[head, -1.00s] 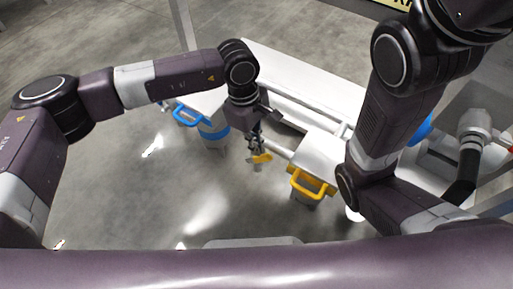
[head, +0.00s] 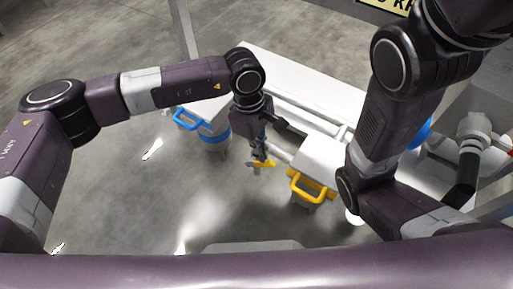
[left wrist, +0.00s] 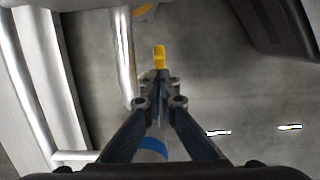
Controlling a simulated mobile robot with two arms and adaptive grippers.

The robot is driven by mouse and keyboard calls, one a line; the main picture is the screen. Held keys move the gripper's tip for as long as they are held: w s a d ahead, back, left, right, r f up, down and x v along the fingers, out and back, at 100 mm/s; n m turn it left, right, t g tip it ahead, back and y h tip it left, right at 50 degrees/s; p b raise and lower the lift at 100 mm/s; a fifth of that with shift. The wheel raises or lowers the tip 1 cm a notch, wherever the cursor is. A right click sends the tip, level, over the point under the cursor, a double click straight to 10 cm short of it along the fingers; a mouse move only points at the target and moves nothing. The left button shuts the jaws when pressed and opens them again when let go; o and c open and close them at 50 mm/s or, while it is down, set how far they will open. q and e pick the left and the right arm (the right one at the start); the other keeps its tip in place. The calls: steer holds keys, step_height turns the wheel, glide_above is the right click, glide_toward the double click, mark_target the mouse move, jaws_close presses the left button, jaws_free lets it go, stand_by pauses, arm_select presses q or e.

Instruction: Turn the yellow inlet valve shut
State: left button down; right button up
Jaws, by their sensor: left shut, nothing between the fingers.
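The yellow inlet valve (head: 268,164) shows as a small yellow lever on a pipe fitting near the middle of the head view. My left gripper (head: 259,154) points down right at it, with the fingers shut and empty. In the left wrist view the yellow lever (left wrist: 159,56) shows just beyond the closed fingertips (left wrist: 160,75). I cannot tell whether the tips touch it. The fingers hide part of the fitting.
A white trough (head: 290,78) runs behind the valve. A blue handle (head: 188,119) and a blue-banded container (head: 215,135) are at left. The grey floor (head: 130,200) in front is clear.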

mark_target(273, 163)
arm_select(q)
steer(key=shift+s+d+f, duration=0.25)
steer(key=shift+s+d, duration=0.15)
steer(key=shift+d, duration=0.1)
steer(key=shift+s+d+f, duration=0.85)
steer(key=shift+d+f, duration=0.25)
steer(key=shift+d, duration=0.05)
steer(key=shift+s+d+f+b, duration=0.2)
steer(key=shift+d+f+b, duration=0.15)
steer(key=shift+f, duration=0.25)
steer(key=shift+s+d+f+b, duration=0.25)
steer(key=shift+d+f, duration=0.05)
steer(key=shift+f, duration=0.35)
steer(key=shift+s+d+f+b, duration=0.2)
steer(key=shift+d+f+b, duration=0.15)
steer(key=shift+f, duration=0.35)
steer(key=r, duration=0.4)
steer(key=a+r, duration=0.1)
steer(key=r, duration=0.3)
steer(key=w+r, duration=0.1)
steer(key=r, duration=0.3)
steer(key=shift+w+a, duration=0.1)
steer(key=shift+a, duration=0.2)
